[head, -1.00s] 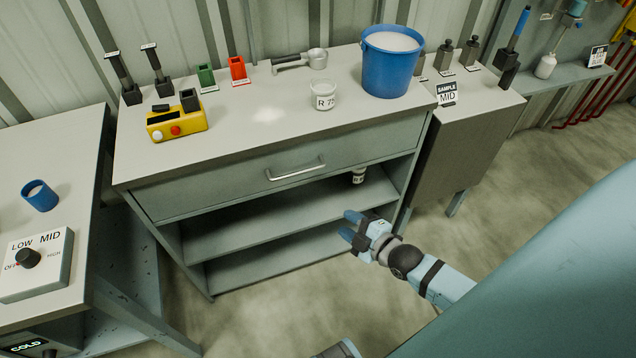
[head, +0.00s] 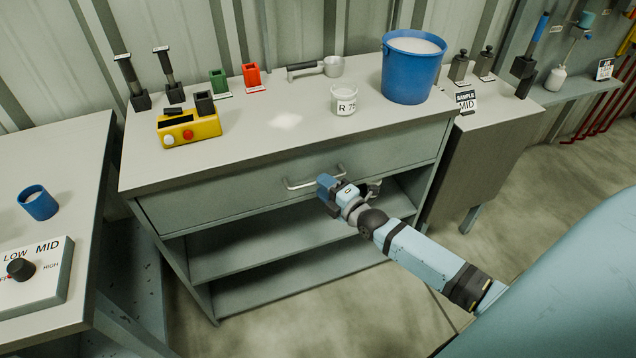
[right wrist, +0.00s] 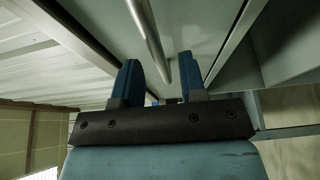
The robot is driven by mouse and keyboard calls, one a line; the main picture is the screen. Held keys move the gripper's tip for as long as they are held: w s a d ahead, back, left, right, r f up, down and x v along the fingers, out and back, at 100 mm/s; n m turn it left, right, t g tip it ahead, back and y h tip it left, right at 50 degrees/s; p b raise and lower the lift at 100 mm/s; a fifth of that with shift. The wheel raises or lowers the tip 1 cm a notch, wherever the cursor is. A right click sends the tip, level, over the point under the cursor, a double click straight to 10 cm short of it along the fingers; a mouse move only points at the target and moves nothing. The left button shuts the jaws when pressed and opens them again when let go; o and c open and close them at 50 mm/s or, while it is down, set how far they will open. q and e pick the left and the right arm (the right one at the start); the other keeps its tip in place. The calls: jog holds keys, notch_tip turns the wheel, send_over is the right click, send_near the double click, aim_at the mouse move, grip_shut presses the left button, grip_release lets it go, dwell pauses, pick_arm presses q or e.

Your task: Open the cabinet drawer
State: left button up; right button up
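The cabinet drawer (head: 230,204) is a closed grey-green front under the cabinet top, with a curved metal handle (head: 300,185). My right gripper (head: 325,187) is at the right part of the handle in the head view. In the right wrist view its two blue fingers (right wrist: 158,82) are apart, and the handle bar (right wrist: 150,38) runs down to the space between their tips. I cannot tell whether the fingers touch the bar. My left gripper is not in view.
On the cabinet top (head: 240,140) stand a yellow box (head: 190,130), a labelled jar (head: 344,98), a scoop (head: 330,67) and a blue bucket (head: 408,80). Open shelves (head: 250,245) lie below the drawer. A side table (head: 55,150) stands at left.

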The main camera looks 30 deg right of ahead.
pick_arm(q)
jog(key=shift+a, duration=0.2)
pick_arm(e)
jog(key=shift+w+a, duration=0.15)
jog(key=shift+w, duration=0.55)
jog(key=shift+w+a, duration=0.1)
jog(key=shift+w, duration=0.55)
grip_shut()
pick_arm(q)
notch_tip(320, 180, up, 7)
jog(key=p, duration=1.1)
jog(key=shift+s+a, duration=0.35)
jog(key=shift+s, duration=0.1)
pick_arm(e)
jog(key=s+a, duration=0.3)
jog(key=s, duration=0.9)
jog(key=s+a, duration=0.2)
jog(key=s, duration=1)
jog(key=shift+a, duration=0.4)
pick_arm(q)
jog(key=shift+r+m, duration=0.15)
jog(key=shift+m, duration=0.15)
